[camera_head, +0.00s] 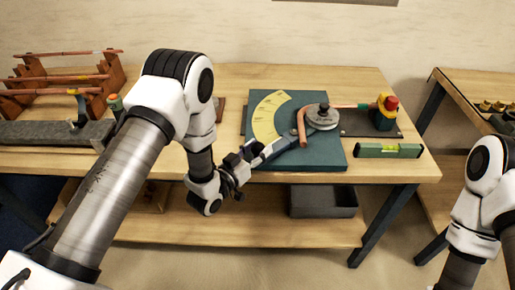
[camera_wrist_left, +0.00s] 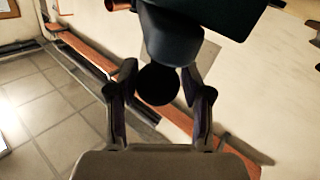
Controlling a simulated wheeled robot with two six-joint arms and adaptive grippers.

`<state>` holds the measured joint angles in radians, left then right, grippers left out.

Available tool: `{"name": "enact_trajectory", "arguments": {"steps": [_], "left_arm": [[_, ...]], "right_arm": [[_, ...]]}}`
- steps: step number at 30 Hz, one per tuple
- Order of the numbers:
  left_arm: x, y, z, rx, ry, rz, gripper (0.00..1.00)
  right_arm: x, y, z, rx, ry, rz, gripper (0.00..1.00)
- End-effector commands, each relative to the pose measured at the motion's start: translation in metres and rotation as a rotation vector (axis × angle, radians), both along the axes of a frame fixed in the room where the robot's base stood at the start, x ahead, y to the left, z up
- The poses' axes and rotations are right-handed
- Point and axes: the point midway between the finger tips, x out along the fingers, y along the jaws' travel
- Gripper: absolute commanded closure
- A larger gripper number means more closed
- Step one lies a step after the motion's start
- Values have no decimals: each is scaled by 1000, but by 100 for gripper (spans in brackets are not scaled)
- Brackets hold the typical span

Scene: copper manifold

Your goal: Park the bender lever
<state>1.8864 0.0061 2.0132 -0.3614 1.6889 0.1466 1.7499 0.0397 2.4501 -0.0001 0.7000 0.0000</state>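The bender stands on a teal base plate (camera_head: 335,156) with a yellow angle scale (camera_head: 266,118) and a round grey former (camera_head: 322,117). The bender lever (camera_head: 277,149) runs from the former toward the front left, over the plate's front edge. My left gripper (camera_head: 243,167) is at the lever's outer end. In the left wrist view, the fingers (camera_wrist_left: 158,82) close in on both sides of the lever's dark round end (camera_wrist_left: 157,87) and appear to touch it. A copper pipe (camera_head: 302,128) is bent around the former. My right gripper is out of view.
A green level (camera_head: 389,151) lies right of the plate, below a yellow-and-red device (camera_head: 385,109). Copper pipes (camera_head: 60,78) rest on a wooden rack (camera_head: 110,72) at left. A grey bin (camera_head: 323,202) stands on the lower shelf.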

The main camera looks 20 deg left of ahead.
Motion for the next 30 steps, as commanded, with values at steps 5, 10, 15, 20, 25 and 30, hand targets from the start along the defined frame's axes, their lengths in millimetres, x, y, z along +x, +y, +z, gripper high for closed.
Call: {"name": "enact_trajectory", "arguments": {"steps": [5, 10, 15, 20, 25, 30], "left_arm": [[0, 0, 0, 0, 0, -1, 100], [5, 5, -1, -6, -1, -19, 100], [20, 25, -1, -9, -5, -92, 100], [23, 33, 1, -1, -5, -134, 100], [23, 32, 1, 0, -2, -135, 100], [23, 32, 1, 0, -2, -135, 33]], "right_arm": [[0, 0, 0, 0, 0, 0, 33], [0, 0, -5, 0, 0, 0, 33], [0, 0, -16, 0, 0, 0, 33], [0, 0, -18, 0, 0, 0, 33], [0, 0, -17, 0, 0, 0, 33], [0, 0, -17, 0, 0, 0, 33]]}}
